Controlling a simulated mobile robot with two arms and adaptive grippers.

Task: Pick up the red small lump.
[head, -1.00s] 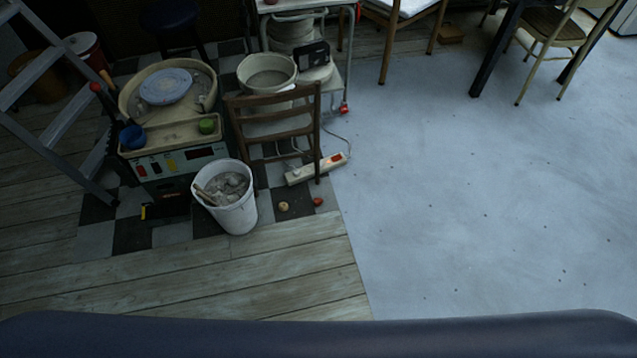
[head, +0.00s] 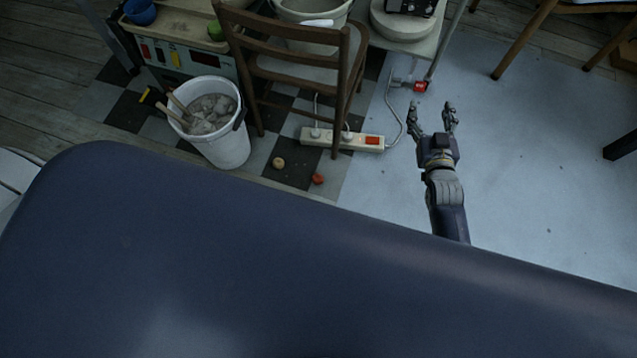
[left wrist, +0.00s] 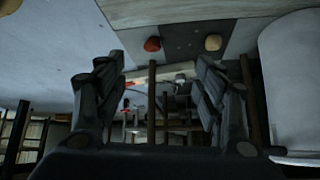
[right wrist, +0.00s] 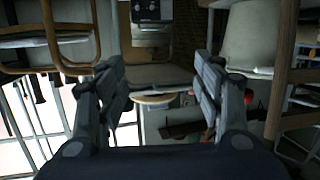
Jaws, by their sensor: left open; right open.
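The red small lump (head: 318,179) lies on the checkered floor in the head view, in front of the power strip. In the left wrist view the red lump (left wrist: 152,44) shows at the top, beyond the left fingers. My right gripper (head: 432,107) is open and empty over the pale floor, to the right of the lump and apart from it. Its fingers (right wrist: 160,95) also frame nothing held in the right wrist view. My left gripper (left wrist: 155,90) is open and empty in its wrist view. The left gripper does not show in the head view.
A tan lump (head: 278,162) lies just left of the red one. A white bucket (head: 222,148), a wooden chair (head: 300,62) and a power strip (head: 345,138) with a cable stand close by. My dark body covers the lower head view. Pale floor at right is open.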

